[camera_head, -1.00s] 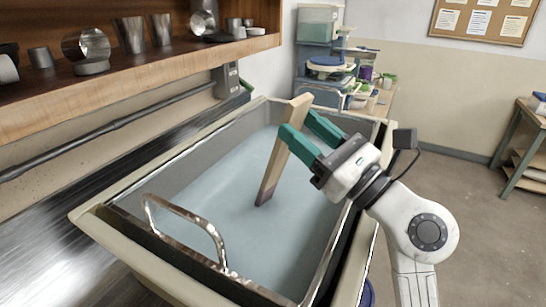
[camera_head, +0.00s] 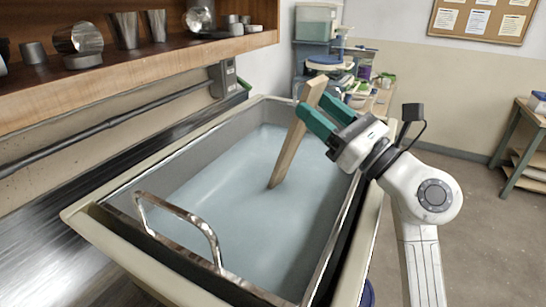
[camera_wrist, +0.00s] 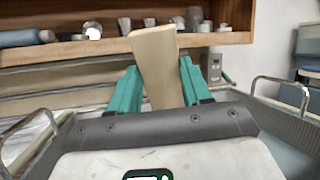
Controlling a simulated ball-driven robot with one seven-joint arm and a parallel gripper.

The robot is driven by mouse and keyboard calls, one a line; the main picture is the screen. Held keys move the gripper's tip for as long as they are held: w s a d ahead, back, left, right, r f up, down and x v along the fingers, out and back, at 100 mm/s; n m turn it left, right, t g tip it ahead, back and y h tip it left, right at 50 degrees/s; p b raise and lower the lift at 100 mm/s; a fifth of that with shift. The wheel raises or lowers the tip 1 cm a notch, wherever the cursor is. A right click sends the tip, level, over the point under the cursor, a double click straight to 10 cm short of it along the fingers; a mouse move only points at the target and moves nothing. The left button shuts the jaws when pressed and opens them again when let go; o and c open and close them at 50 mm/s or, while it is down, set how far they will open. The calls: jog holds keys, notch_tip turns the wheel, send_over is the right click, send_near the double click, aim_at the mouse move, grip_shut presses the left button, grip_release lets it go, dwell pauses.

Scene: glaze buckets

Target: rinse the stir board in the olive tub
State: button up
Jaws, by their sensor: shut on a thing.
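The stir board (camera_head: 288,158) is a long, pale wooden slat. It leans in the tub with its top end tilted to the right, and its lower end is hidden under the water. The tub (camera_head: 118,187) has a pale beige rim and grey inner walls, and holds cloudy blue-grey water (camera_head: 235,195). My gripper (camera_head: 314,110), with green fingers, is shut on the upper part of the board above the tub's right side. In the wrist view, the board (camera_wrist: 158,62) stands between the two fingers.
A chrome handle (camera_head: 180,212) arches over the tub's near end. A wooden shelf (camera_head: 140,72) with metal cups runs along the left wall. A cart with stacked containers (camera_head: 325,62) stands behind the tub. Open floor (camera_head: 470,230) lies to the right.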

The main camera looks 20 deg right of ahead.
jog(key=shift+w+a+r, duration=0.1)
jog(key=shift+w+a, duration=0.05)
jog(key=shift+w, duration=0.45)
jog(key=s+d+r+p, duration=0.1)
jog(key=s+r+p, duration=0.2)
jog(key=r, duration=0.5)
jog(key=s+r+p, duration=0.4)
jog(key=r+p, duration=0.1)
jog(key=r, duration=0.3)
jog(key=shift+d+r+p, duration=0.35)
jog(key=shift+d, duration=0.05)
dwell(0.6)
notch_tip(320, 180, up, 5)
dwell(0.6)
dwell(0.5)
